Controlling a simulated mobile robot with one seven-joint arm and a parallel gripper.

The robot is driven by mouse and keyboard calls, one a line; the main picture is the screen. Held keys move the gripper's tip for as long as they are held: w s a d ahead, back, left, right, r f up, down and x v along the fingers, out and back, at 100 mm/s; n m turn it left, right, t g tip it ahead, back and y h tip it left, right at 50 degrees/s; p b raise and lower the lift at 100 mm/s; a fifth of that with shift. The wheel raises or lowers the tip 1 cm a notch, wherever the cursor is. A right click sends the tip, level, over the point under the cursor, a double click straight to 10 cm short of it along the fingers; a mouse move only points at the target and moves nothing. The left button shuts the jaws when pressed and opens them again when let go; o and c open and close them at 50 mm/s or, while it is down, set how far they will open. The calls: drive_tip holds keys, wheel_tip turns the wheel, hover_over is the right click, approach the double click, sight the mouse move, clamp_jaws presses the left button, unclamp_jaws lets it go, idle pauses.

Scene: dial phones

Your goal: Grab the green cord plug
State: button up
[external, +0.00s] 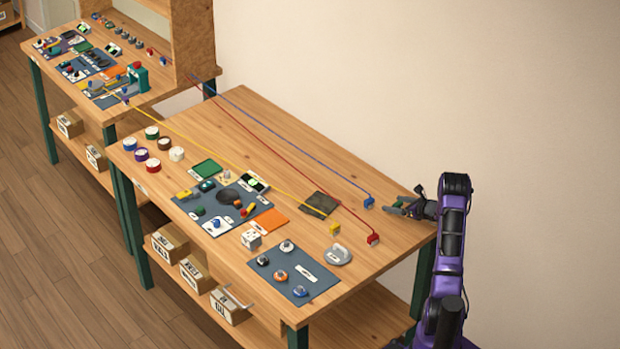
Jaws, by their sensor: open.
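My gripper (397,206) is open at the right edge of the front table, low near the wood, with its fingers pointing left. I cannot make out a green cord or green plug in this view. Three cords run across the table. The blue plug (369,202) is closest, just left of my fingertips and apart from them. The red plug (373,239) is nearer the camera, below left of my gripper. The yellow plug (335,229) lies further left. Whether anything sits between my fingers is too small to tell.
The front table (290,130) holds a dark cloth (321,204), a blue-grey mat (296,283) with several knobs, a grey handled thing (338,255), a white cube (251,239) and a crowded mat (188,207). A second bench (150,97) stands behind. The table's back right is clear except for cords.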

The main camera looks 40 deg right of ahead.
drive_tip(key=shift+x, duration=1.1)
clamp_jaws()
